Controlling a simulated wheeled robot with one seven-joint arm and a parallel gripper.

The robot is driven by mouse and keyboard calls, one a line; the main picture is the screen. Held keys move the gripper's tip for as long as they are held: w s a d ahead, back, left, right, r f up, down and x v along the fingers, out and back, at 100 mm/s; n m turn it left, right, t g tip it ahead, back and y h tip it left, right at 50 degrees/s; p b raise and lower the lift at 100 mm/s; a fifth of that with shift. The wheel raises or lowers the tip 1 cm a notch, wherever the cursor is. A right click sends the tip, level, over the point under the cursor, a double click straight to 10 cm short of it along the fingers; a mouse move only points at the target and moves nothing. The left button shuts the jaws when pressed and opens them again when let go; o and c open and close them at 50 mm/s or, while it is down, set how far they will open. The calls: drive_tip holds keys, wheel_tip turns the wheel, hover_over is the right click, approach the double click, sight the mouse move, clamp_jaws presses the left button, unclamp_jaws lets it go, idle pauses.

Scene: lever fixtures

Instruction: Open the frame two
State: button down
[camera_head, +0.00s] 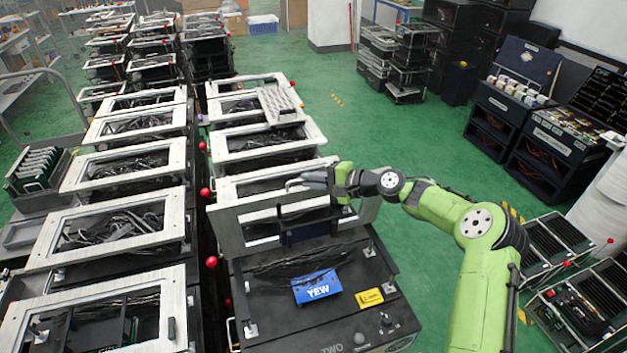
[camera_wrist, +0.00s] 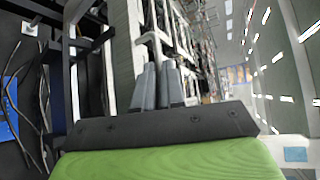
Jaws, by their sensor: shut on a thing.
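Frame two (camera_head: 228,232) is a pale metal frame with a window opening. It stands raised, roughly upright, at the back of the black box (camera_head: 300,335) marked TWO, so the inside of the box shows. My gripper (camera_head: 312,180) is at the frame's upper edge, reached by my green arm from the right. In the wrist view the grey fingers (camera_wrist: 158,88) are closed together on a thin pale handle (camera_wrist: 152,38) beside the frame's edge (camera_wrist: 124,60). The fingertips are partly hidden by the handle and the frame.
The box holds black cables, a blue YEW block (camera_head: 317,287) and a yellow label (camera_head: 369,298). More framed boxes (camera_head: 268,142) stand close behind, and another row (camera_head: 110,228) runs along the left with red knobs (camera_head: 211,262) between.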

drive_tip(key=shift+r, duration=0.2)
drive_tip(key=c, duration=1.2)
unclamp_jaws()
drive_tip(key=shift+d, duration=0.1)
drive_tip(key=shift+f, duration=0.1)
drive_tip(key=b+v, duration=0.2)
drive_tip(key=v, duration=1.3)
drive_tip(key=shift+s+d, duration=0.2)
drive_tip(key=shift+d, duration=0.15)
